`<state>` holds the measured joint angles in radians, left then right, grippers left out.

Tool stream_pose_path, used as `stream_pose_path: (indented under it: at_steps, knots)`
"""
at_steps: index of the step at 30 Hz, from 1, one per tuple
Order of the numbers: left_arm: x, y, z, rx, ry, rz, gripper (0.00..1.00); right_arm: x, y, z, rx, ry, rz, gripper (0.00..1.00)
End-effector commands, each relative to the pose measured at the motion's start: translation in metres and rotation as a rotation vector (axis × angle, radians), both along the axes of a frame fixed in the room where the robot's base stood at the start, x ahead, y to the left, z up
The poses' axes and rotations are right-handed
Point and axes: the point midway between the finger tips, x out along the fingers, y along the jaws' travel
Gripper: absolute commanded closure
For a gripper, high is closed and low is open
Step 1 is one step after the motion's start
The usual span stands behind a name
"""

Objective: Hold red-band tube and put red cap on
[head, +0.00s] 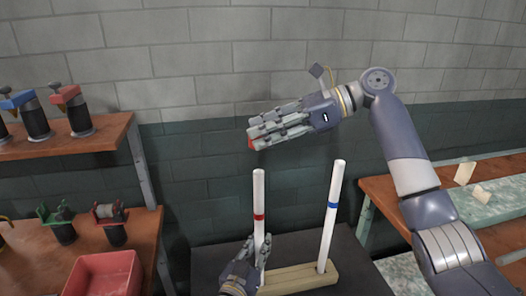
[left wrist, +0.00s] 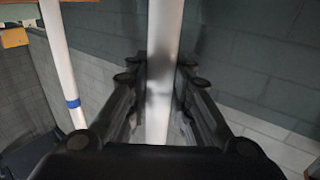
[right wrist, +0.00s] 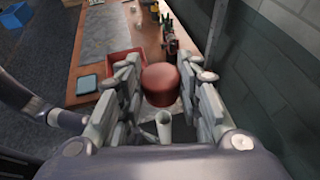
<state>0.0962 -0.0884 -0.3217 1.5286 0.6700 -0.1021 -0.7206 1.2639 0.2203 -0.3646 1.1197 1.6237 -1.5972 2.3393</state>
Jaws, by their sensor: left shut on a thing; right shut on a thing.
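The red-band tube (head: 259,195) stands upright in the wooden base (head: 300,278). My left gripper (head: 262,250) is shut on its lower part, below the red band; the white tube (left wrist: 163,70) also shows between the fingers in the left wrist view. My right gripper (head: 254,137) is shut on the red cap (right wrist: 160,84), which shows as a small red patch (head: 251,143) at its fingertips in the head view. The cap is above the tube's top, with a gap between them. In the right wrist view the tube's open top (right wrist: 163,117) shows just below the cap.
A blue-band tube (head: 331,215) stands in the same base to the right, leaning slightly. Shelves with tools (head: 70,110) and a red bin (head: 103,275) are at the left. A workbench (head: 480,195) is at the right, behind my right arm.

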Motion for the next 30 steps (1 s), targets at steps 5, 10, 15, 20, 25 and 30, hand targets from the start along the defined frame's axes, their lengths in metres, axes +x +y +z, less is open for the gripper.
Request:
stream_pose_path:
  at_steps: [5, 10, 15, 20, 25, 30]
  knots:
    - [0.0, 0.0, 0.0, 0.0, 0.001, 0.0, 1.0, -0.001, 0.0, -0.017, 0.002, -0.003, 0.011, 0.82]
    - [0.0, 0.0, 0.0, 0.0, 0.001, 0.0, 1.0, -0.001, -0.001, -0.017, 0.002, -0.004, 0.011, 0.82]
    - [0.0, 0.0, 0.0, 0.0, 0.001, 0.0, 1.0, -0.001, -0.001, -0.018, 0.002, -0.003, 0.013, 0.82]
    - [0.0, 0.0, 0.0, 0.0, 0.001, 0.0, 1.0, -0.001, -0.001, -0.023, 0.001, -0.001, 0.012, 0.82]
    - [0.0, 0.0, 0.0, 0.0, 0.001, 0.0, 1.0, -0.001, -0.001, -0.031, 0.001, -0.003, 0.012, 0.82]
    - [0.0, 0.0, 0.0, 0.0, 0.001, 0.0, 1.0, -0.001, 0.0, -0.04, 0.001, -0.004, 0.012, 0.82]
